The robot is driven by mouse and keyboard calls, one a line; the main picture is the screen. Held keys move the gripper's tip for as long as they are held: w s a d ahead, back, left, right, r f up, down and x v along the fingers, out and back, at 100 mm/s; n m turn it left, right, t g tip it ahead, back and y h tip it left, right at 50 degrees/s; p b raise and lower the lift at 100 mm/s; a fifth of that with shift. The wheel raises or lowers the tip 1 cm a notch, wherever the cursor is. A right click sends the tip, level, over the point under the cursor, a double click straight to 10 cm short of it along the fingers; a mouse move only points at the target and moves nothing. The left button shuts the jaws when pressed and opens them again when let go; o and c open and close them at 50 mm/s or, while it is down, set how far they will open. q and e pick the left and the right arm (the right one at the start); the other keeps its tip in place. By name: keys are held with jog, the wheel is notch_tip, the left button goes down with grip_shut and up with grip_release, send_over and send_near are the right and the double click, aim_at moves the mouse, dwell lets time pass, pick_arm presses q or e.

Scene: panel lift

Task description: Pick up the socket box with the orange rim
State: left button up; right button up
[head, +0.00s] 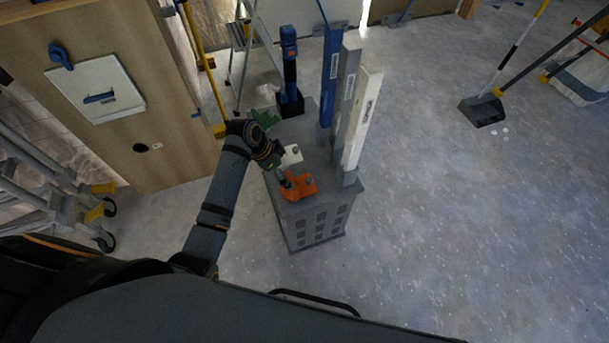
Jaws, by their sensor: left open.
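The socket box with the orange rim (302,188) sits on top of a grey cabinet (318,222), near its front left edge. My left gripper (284,180) is open at the left side of the orange box, with its fingers close to it or over its edge. I cannot tell whether they touch it. A white socket box (292,155) lies just behind the orange one, and a green one (265,119) lies farther back; my left wrist partly hides that area. My right gripper is not in view.
Upright blue (330,75), grey (345,105) and white (362,115) posts stand on the cabinet's right side. A blue-and-black tool (290,75) stands at the back. A wooden panel (130,110) and a ladder (60,190) are left.

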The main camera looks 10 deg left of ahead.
aim_at(300, 186)
pick_arm(q)
jog(key=b+x, duration=0.1)
jog(key=x, duration=0.3)
jog(key=shift+d+f, duration=0.1)
jog(key=shift+f, duration=0.3)
jog(key=shift+s+b+x, duration=0.1)
jog(key=shift+b+x, duration=0.2)
jog(key=shift+x, duration=1.15)
jog(key=shift+s+b+x, duration=0.15)
jog(key=shift+b+x, duration=0.1)
jog(key=shift+x, duration=1.2)
jog(key=shift+d, duration=0.15)
jog(key=shift+c, duration=0.4)
jog(key=c, duration=1.4)
jog(key=shift+r, duration=0.15)
